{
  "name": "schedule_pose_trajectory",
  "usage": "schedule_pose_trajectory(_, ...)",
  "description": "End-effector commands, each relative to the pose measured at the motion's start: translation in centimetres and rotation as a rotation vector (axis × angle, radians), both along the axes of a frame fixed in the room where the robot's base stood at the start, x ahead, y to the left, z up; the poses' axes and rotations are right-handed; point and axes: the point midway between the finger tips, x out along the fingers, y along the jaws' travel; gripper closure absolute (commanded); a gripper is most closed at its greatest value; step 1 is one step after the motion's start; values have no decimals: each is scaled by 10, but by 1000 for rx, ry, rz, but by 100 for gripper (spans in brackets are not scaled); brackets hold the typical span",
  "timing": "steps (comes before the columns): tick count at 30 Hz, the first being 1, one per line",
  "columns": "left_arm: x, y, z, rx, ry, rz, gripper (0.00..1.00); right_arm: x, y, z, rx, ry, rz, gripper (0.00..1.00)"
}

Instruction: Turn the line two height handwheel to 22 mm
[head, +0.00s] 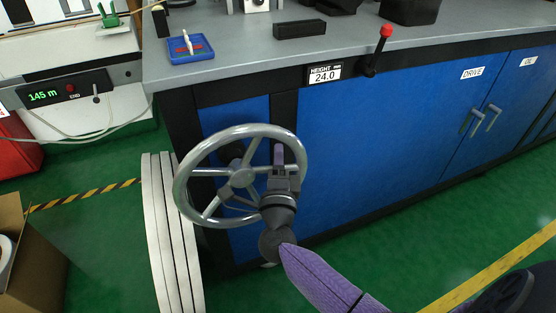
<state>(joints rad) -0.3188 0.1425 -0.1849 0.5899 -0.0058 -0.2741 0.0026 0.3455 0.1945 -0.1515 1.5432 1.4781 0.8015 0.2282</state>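The grey handwheel (242,131) with several spokes stands on the front of the blue machine cabinet, at the centre left of the head view. The height display (325,75) above it to the right reads 24.0. My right gripper (279,160) reaches up from the lower right on its purple arm and lies over the right part of the wheel. Its fingers point up near the inside of the rim. I cannot tell whether they touch the wheel or grip its handle. My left gripper is not in view.
A lever with a red knob (386,31) stands at the worktop edge, right of the display. A blue tray (191,50) sits on the worktop. Pale discs (160,230) stand left of the wheel, close to it. A cardboard box (38,262) is at the lower left. Green floor is free to the right.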

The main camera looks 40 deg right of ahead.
Motion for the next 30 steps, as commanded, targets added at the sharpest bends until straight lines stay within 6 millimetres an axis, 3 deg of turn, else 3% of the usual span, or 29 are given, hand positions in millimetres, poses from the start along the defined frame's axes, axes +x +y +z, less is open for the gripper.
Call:
schedule_pose_trajectory(1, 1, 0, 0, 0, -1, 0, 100, 0, 0, 0, 0, 0, 0, 65)
schedule_pose_trajectory(6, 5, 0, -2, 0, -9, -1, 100, 0, 0, 0, 0, 0, 0, 100)
schedule_pose_trajectory(30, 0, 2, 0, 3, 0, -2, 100, 0, 0, -1, 0, 2, 1, 100)
